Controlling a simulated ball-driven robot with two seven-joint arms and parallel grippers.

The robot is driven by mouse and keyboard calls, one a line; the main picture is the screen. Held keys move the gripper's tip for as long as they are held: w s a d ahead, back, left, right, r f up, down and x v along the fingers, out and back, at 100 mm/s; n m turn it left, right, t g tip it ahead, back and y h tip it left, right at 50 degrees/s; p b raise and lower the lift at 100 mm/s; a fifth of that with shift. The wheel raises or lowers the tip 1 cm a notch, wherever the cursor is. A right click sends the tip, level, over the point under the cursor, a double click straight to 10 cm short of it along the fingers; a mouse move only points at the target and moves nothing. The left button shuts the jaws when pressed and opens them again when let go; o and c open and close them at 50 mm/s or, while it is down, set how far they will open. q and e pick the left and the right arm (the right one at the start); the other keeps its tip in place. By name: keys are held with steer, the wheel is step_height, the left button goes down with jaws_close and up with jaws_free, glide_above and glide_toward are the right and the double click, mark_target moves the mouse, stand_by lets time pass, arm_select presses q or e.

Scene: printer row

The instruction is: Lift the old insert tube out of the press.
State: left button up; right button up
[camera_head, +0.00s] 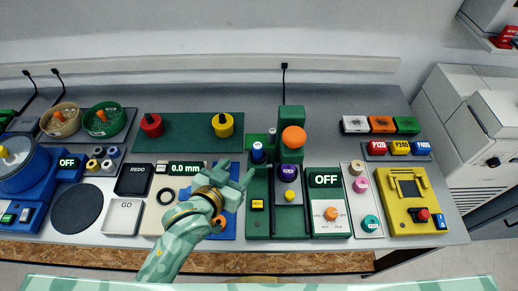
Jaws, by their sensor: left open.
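The green press (291,113) stands right of centre, with an orange ball-shaped knob (293,137) on its front. Below the knob a purple round piece (288,172) sits in the press bed. A blue piece with a white top (258,153) stands on the green part just left of it. I cannot tell which of these is the old insert tube. My left gripper (236,175) is open and empty, left of the press, over the blue panel beside the 0.0 mm display. It hides part of that panel. My right gripper is not in view.
A green box with an OFF display (327,180) stands right of the press. Red and yellow knobbed pieces (222,124) sit on a green mat at the back. A yellow device (404,212) stands further right. Bare grey table shows behind the press.

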mark_target(255, 150)
arm_select(q)
steer(key=b+x, duration=0.1)
steer(key=x, duration=0.4)
steer(key=shift+w+d+f, duration=0.15)
steer(key=shift+w, duration=0.1)
steer(key=shift+w+d+f, duration=0.2)
steer(key=shift+w, duration=0.2)
steer(key=b+x, duration=0.1)
steer(key=x, duration=0.3)
steer(key=shift+w+d+f, duration=0.1)
steer(key=shift+w+d, duration=0.1)
steer(key=shift+w, duration=0.1)
steer(key=shift+s, duration=0.1)
steer(key=shift+c, duration=0.8)
steer(key=c, duration=0.9)
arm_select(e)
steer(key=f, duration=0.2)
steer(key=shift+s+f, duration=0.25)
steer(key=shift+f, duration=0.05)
